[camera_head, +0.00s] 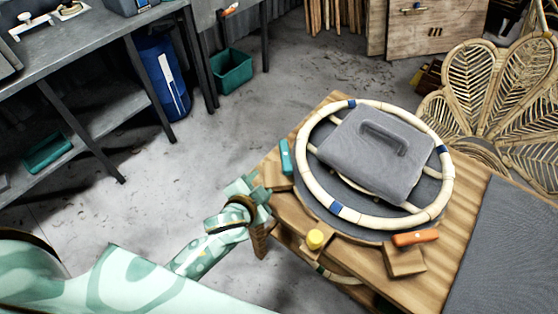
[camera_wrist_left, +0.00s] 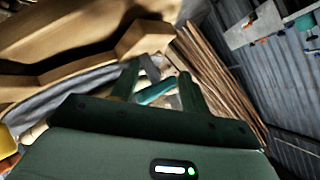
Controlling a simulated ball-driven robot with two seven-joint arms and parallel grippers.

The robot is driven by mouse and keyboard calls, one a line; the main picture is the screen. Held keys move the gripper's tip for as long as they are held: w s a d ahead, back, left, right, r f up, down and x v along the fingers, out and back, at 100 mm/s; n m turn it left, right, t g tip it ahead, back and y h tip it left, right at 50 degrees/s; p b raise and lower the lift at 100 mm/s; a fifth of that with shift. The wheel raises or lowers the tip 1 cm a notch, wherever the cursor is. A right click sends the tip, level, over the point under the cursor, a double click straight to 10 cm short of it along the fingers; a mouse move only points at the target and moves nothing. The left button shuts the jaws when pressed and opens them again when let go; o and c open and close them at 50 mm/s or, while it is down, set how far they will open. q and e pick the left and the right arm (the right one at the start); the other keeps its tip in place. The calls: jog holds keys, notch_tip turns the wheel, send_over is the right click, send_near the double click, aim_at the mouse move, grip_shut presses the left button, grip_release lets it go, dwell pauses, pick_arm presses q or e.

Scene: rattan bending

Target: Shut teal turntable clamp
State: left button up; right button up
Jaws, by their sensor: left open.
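The teal turntable clamp (camera_head: 285,157) is a short teal lever beside the left edge of the round grey turntable (camera_head: 318,207), above a wooden block. A pale rattan ring (camera_head: 443,172) with blue bands lies on the turntable. My left gripper (camera_head: 261,186) is open and empty, just below and left of the teal clamp, apart from it in the head view. In the left wrist view the teal clamp (camera_wrist_left: 155,92) shows between the two open fingers (camera_wrist_left: 158,90); contact cannot be told. My right gripper is not in view.
A yellow knob (camera_head: 315,239) and an orange clamp (camera_head: 415,238) stand along the turntable's near side. The wooden bench (camera_head: 465,215) carries them. Open floor (camera_head: 215,150) lies to the left.

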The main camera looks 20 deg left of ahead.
pick_arm(q)
jog(key=w+d+r+m+t+h, duration=0.35)
jog(key=d+r+h, duration=0.35)
jog(key=r, duration=0.4)
jog(key=w+d+r+m+t+h, duration=0.2)
jog(key=w+d+r+m+h, duration=0.25)
jog(key=d+r, duration=0.55)
jog(key=s+d+r+m+g+h, duration=0.5)
jog(key=d+m+g+h, duration=0.4)
jog(key=m, duration=0.3)
jog(key=m+g+y+b, duration=0.15)
jog(key=g+y, duration=0.65)
jog(key=y, duration=1.2)
send_near(286, 157)
jog(key=shift+m, duration=0.35)
notch_tip(286, 157, down, 9)
jog(key=b, duration=0.3)
jog(key=shift+w+d, duration=0.1)
jog(key=shift+w, duration=0.05)
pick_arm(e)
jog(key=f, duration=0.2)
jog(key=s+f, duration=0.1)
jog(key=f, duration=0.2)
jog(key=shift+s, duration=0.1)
pick_arm(q)
jog(key=shift+c, duration=0.3)
